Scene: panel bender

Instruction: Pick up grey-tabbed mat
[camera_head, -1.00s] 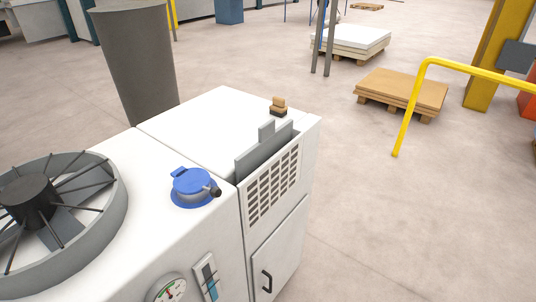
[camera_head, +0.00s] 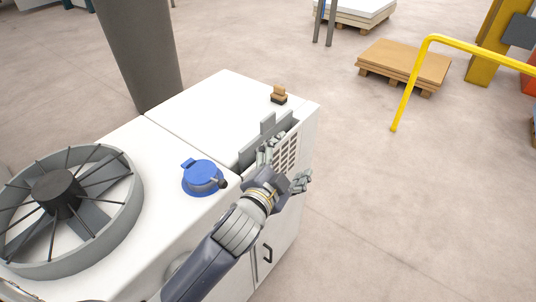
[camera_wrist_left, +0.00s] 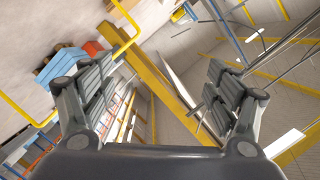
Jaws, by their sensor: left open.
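The grey-tabbed mat (camera_head: 250,152) stands upright in the slot at the right edge of the white machine's top, its small tab (camera_head: 268,123) sticking up. My left gripper (camera_head: 287,160) is open in front of the vent side of the machine, its fingers spread. One finger overlaps the mat's near part in the head view, and I cannot tell whether it touches. The wrist view shows both finger pads apart with nothing between them, and the mat is not seen there. My right gripper is not in view.
The white machine (camera_head: 195,115) carries a blue-lidded cap (camera_head: 203,177), a large fan (camera_head: 60,200) and a small brush-like block (camera_head: 279,95). A grey column (camera_head: 145,50) stands behind.

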